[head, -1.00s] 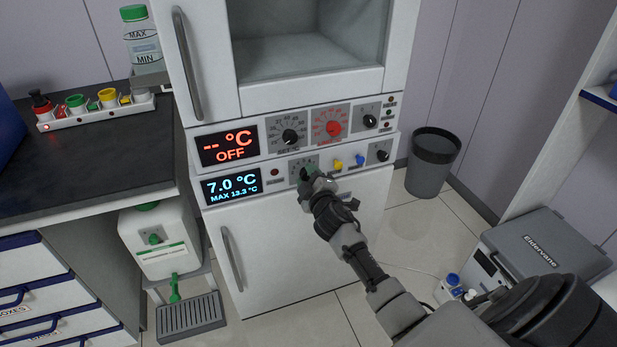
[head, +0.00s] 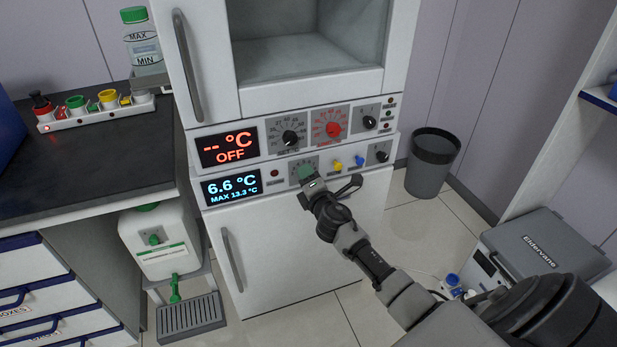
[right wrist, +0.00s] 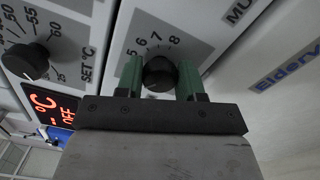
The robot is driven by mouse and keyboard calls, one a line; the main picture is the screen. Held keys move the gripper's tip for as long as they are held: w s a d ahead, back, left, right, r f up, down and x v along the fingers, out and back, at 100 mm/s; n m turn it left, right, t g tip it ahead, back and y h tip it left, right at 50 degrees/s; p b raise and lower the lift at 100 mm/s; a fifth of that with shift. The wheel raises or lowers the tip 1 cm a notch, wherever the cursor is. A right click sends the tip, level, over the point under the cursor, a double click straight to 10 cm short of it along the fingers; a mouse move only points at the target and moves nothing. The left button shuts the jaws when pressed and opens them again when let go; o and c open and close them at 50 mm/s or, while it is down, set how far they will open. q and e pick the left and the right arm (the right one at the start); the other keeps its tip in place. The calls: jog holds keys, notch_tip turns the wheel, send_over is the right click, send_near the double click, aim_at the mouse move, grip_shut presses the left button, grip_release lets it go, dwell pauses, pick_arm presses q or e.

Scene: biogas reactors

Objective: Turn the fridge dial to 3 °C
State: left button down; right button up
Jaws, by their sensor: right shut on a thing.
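The fridge dial, a round black knob (right wrist: 160,74), sits on a grey scale plate on the lower control panel. In the right wrist view the figures 5, 6, 7 and 8 show beside it; its pointer mark is hidden. My right gripper (right wrist: 160,78) has its green fingers on both sides of the knob and is shut on it. In the head view my right gripper (head: 307,174) covers most of the dial. The fridge display (head: 233,187) reads 6.6 °C, with MAX 13.3 °C below it. My left gripper is not in view.
The upper display (head: 228,146) reads OFF, beside a black dial (head: 290,138) and a red dial (head: 333,128). Yellow (head: 338,164) and blue (head: 360,160) knobs sit right of my gripper. A bin (head: 432,163) stands right of the fridge.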

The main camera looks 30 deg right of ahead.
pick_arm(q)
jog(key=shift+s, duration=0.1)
pick_arm(e)
jog(key=shift+f+n, duration=0.1)
jog(key=shift+n, duration=0.7)
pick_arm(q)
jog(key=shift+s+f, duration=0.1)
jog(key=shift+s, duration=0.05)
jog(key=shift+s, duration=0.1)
pick_arm(e)
jog(key=o, duration=0.9)
pick_arm(q)
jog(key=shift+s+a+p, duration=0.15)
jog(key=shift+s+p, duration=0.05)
jog(key=shift+p, duration=0.1)
pick_arm(e)
jog(key=v, duration=1.1)
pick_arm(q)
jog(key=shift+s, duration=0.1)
pick_arm(e)
jog(key=shift+f, duration=0.1)
